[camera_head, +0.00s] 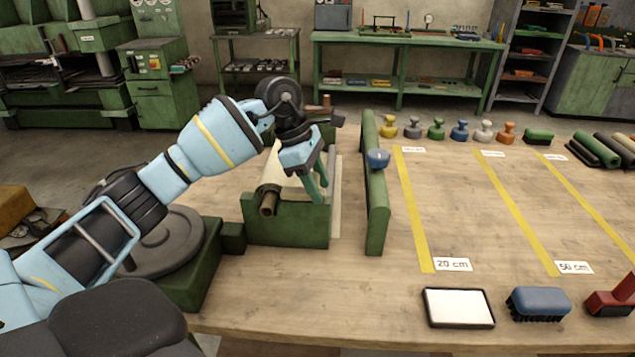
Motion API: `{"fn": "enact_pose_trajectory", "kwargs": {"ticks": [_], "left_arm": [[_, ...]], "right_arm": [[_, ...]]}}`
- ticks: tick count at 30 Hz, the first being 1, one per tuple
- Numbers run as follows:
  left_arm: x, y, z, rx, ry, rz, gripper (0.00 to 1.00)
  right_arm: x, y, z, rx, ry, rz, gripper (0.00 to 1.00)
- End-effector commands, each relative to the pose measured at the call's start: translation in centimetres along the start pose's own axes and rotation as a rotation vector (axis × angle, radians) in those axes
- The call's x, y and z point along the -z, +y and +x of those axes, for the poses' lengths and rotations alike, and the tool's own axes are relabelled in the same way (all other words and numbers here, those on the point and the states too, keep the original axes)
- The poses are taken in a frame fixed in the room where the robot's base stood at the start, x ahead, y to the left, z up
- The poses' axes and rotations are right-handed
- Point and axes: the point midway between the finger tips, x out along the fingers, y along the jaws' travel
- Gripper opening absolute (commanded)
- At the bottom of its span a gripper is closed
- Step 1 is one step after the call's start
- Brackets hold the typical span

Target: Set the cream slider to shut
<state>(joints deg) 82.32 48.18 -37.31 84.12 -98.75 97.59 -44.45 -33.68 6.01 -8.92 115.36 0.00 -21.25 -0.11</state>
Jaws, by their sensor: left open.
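A green stand (290,222) on the wooden table holds a cream roll (270,172) on a brown core. My left gripper (318,188) reaches in from the left and points down over the stand, in front of part of the roll. Its green fingers are apart, and I see nothing between them. A pale sheet strip shows just right of the stand. Further right, a green rail (377,210) carries a blue knob (378,158), apart from the gripper. I cannot make out a cream slider; the gripper hides part of the stand. My right gripper is not in view.
Yellow lines cross the table beyond the rail, with a 20 cm label (452,265) and others. Several coloured stamp-like pieces stand along the back. A white pad (458,308), a blue brush (539,303) and a red tool (613,300) lie at the front right.

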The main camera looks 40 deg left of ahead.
Motion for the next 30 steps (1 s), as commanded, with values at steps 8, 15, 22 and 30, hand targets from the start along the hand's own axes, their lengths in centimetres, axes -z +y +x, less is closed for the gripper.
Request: {"fn": "enact_pose_trajectory", "kwargs": {"ticks": [8,15,22,30], "left_arm": [[0.0,0.0,0.0,0.001,0.000,0.000,0.20],[0.0,-0.1,0.0,0.004,0.000,0.002,0.00],[1.6,-0.4,-0.6,0.006,0.002,0.001,0.00],[4.7,-1.2,-1.8,0.011,0.001,0.003,0.00]], "right_arm": [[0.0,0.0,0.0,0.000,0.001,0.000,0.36],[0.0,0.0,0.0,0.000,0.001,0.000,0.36],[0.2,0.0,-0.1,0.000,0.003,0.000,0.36],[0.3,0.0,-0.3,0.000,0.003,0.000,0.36]]}}
